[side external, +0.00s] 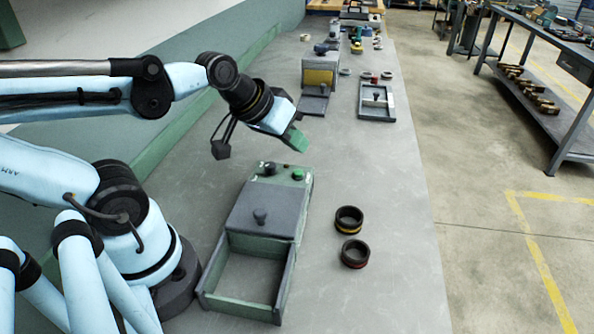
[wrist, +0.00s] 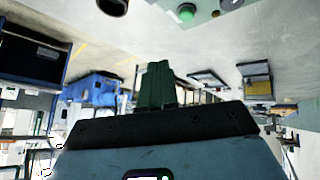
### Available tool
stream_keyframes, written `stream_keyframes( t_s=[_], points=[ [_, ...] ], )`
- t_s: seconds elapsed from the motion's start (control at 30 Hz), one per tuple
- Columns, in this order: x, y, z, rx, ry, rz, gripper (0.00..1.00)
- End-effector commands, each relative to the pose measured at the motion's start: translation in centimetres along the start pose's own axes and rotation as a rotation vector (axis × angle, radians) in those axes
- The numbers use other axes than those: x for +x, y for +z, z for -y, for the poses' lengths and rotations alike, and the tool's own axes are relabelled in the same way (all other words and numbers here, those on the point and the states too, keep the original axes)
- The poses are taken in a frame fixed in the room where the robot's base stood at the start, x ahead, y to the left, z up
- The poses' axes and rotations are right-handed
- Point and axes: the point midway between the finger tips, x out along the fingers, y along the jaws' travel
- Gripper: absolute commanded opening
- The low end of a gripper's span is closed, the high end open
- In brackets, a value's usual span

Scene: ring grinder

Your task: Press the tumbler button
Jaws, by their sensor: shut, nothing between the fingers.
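The tumbler is a grey and green box (side external: 265,208) on the bench, with its front drawer (side external: 240,304) pulled open and empty. On its back panel sits a round green button (side external: 298,175), next to a dark knob with some red (side external: 269,168). The green button also shows in the wrist view (wrist: 186,12), at the top edge. My gripper (side external: 300,142) has green fingers, shut and empty, in the air above the back of the box, apart from the button. The fingers show in the wrist view (wrist: 157,85), pointing up the picture.
Two dark rings stand right of the box, one with a yellow band (side external: 348,219) and one with a red band (side external: 355,253). Farther back are a grey and yellow box (side external: 319,75) and a grey tray (side external: 376,102). The bench right of the rings is clear.

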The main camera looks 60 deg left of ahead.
Motion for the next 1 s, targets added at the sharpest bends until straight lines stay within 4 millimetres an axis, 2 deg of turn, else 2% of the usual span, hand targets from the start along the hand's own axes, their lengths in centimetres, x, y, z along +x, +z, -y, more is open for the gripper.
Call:
stream_keyframes(
  t_s=[0.1, 0.3, 0.77, 1.0],
  points=[
    [-0.4, -1.8, 1.1, -0.215, 0.027, -0.046, 0.0],
    [-1.0, -3.6, 2.2, -0.436, 0.064, -0.099, 0.0],
    [-0.9, -3.7, 2.3, -0.467, 0.072, -0.105, 0.0],
    [0.6, -2.6, 2.7, -0.466, 0.071, -0.105, 0.0]
  ],
)
